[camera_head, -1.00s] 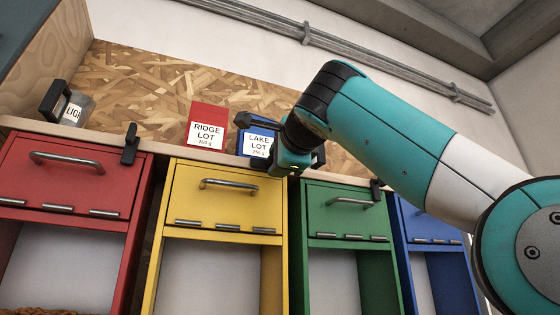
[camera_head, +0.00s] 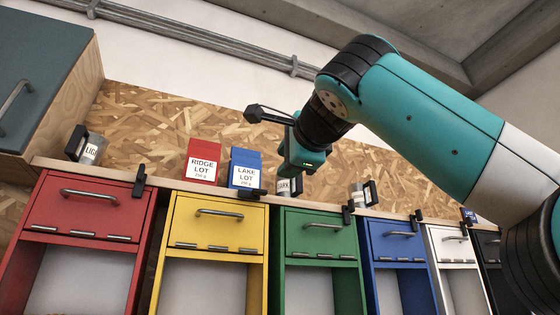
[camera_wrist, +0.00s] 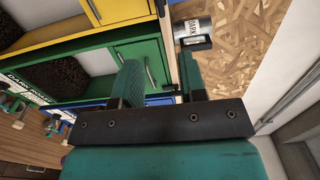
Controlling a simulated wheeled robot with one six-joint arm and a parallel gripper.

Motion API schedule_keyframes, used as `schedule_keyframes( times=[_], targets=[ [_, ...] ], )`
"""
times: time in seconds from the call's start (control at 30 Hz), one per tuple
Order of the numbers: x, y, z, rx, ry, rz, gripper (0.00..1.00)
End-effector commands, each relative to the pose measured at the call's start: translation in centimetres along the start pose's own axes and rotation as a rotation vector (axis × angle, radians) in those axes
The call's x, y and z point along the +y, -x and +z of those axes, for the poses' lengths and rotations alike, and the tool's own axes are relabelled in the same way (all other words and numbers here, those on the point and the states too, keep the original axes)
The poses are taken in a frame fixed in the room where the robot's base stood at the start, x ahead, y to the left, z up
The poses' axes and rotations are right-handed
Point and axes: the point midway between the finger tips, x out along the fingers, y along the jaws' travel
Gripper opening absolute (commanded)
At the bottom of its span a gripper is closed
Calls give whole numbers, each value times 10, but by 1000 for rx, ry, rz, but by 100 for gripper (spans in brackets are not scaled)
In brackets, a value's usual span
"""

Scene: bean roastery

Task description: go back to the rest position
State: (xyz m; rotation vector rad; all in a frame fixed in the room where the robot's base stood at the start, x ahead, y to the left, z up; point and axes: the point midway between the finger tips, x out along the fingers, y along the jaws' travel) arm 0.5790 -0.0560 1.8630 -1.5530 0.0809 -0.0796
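My gripper (camera_head: 303,158) is raised in front of the shelf, right of the blue LAKE LOT bag (camera_head: 246,169). The wrist view shows its two teal fingers (camera_wrist: 163,84) apart, with nothing held between them. A can labelled DARK (camera_head: 284,187) stands on the shelf behind the gripper, partly hidden by it; it also shows in the wrist view (camera_wrist: 190,30). The red RIDGE LOT bag (camera_head: 202,161) stands upright left of the blue bag.
The wooden shelf edge (camera_head: 110,173) runs above red (camera_head: 83,212), yellow (camera_head: 216,222), green (camera_head: 315,234) and blue (camera_head: 398,246) bins, with white and dark ones farther right. Black clips sit along the edge. A wall cabinet (camera_head: 45,85) is at left.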

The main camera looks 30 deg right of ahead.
Motion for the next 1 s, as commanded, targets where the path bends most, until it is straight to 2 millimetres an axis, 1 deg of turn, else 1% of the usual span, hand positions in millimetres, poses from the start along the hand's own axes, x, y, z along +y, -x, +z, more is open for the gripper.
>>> schedule_keyframes(
  times=[0.2, 0.53, 0.6, 0.67, 0.77, 0.83, 0.87, 0.9, 0.97, 1.0],
  targets=[
    [0, 0, -4, 9, -1, 0, 38],
    [0, 0, -4, 7, -1, 0, 38],
    [3, -2, -1, 2, 19, 4, 38],
    [12, -6, 6, -11, 73, 14, 38],
    [43, -21, 27, -63, 260, 52, 38],
    [83, -34, 47, -131, 453, 100, 38],
    [104, -40, 55, -167, 542, 124, 38],
    [134, -45, 66, -223, 660, 156, 38],
    [180, -50, 79, -313, 820, 207, 38],
    [212, -50, 85, -376, 914, 238, 38]
  ],
)
